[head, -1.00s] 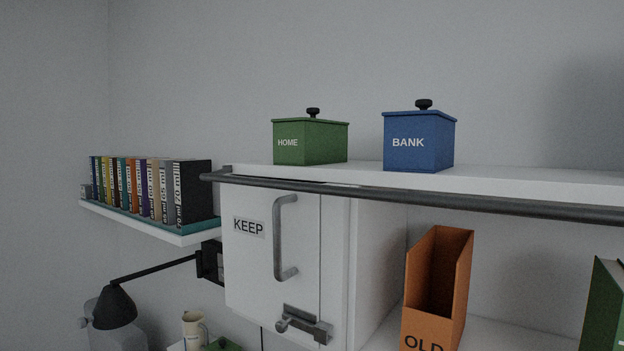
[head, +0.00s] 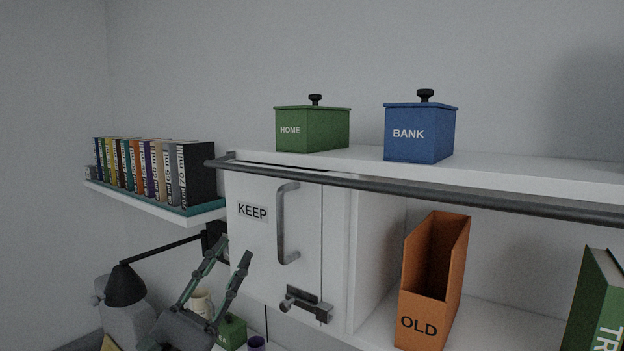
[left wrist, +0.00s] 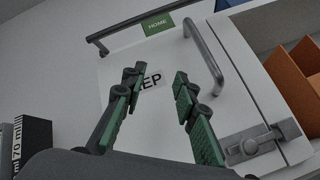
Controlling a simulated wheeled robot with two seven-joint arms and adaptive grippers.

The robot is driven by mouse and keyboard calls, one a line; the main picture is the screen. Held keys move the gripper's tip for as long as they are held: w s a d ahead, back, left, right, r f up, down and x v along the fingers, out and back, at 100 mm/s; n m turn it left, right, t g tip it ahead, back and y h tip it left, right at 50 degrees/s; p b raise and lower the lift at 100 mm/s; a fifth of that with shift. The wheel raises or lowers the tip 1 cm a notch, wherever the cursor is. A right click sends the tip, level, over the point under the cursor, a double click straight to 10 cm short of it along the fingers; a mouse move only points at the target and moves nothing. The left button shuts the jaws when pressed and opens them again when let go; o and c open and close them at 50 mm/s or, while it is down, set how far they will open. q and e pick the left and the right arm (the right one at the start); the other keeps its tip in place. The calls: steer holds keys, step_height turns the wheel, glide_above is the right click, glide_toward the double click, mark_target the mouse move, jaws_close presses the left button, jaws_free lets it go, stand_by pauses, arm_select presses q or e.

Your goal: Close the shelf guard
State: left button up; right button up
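The shelf guard (head: 420,191) is a dark grey bar along the front of the white shelf top (head: 500,165). Its left end bends back near the shelf's left corner, and its right end runs out of the head view. In the left wrist view part of the bar (left wrist: 133,26) shows at the top. My left gripper (head: 234,250) is open and empty, its green-and-grey fingers pointing up, below the guard and in front of the cabinet door's left side. Its fingers (left wrist: 159,75) stand apart before the KEEP label in the left wrist view. My right gripper is not in view.
The KEEP door (head: 250,260) has a handle (head: 283,225) and a latch (head: 305,303). A green HOME box (head: 312,130) and blue BANK box (head: 420,134) stand on top. An orange OLD holder (head: 425,318) is inside. A book shelf (head: 150,207) and black lamp (head: 126,285) are left.

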mark_target(313, 179)
arm_select(q)
steer(key=s+d+r+m+g+h, duration=0.4)
steer(key=s+d+r+m+g, duration=0.35)
steer(key=m, duration=0.65)
steer(key=d+r+m, duration=0.1)
steer(key=d+r, duration=0.1)
steer(key=w+d+r+m+g+p, duration=0.1)
steer(key=d+r, duration=0.1)
steer(key=r, duration=0.1)
steer(key=w+d+r+m+p, duration=0.1)
steer(key=d+r, duration=0.2)
steer(key=shift+m, duration=0.3)
jaws_close()
